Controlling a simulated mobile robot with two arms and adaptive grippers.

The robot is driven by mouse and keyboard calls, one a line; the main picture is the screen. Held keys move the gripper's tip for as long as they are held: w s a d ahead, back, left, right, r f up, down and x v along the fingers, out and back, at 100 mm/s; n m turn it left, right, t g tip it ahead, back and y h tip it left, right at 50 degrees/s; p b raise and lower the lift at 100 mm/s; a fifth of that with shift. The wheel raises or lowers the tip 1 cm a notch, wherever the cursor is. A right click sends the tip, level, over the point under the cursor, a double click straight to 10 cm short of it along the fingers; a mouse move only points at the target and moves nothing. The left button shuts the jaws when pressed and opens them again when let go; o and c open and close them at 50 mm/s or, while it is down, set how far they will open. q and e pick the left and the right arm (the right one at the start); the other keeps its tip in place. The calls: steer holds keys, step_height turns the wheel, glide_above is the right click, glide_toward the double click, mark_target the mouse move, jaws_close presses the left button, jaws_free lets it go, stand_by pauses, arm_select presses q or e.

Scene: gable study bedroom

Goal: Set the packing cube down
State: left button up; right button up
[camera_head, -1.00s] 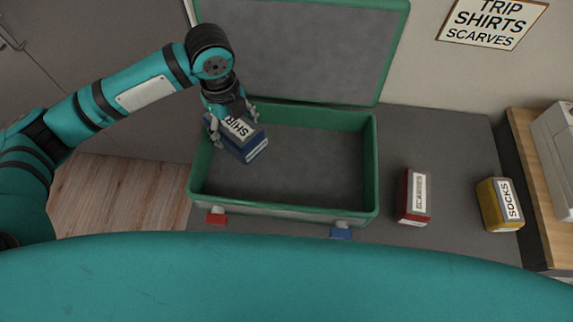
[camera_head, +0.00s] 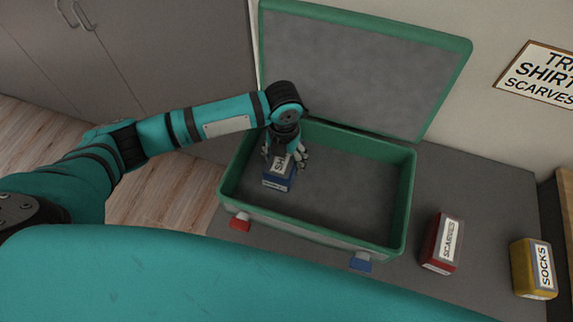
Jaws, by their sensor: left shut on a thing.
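The blue packing cube (camera_head: 278,184) has a white label that starts with "SH"; the rest is covered by my fingers. It is in the left part of the open green suitcase (camera_head: 408,205), inside its walls. My left gripper (camera_head: 284,160) reaches down over the left wall and is shut on the cube from above. I cannot tell whether the cube touches the suitcase floor. My right gripper is not in view.
A red cube labelled "SCARVES" (camera_head: 441,243) and a yellow cube labelled "SOCKS" (camera_head: 533,268) stand on the grey surface right of the suitcase. The raised lid (camera_head: 365,70) stands behind. A sign (camera_head: 545,75) hangs on the wall. The suitcase's middle and right are empty.

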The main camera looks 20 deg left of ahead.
arm_select(q)
steer(key=shift+f, duration=1.75)
steer(key=shift+f, duration=0.1)
steer(key=o, duration=1.4)
step_height(320, 180, up, 12)
steer(key=shift+r, duration=0.15)
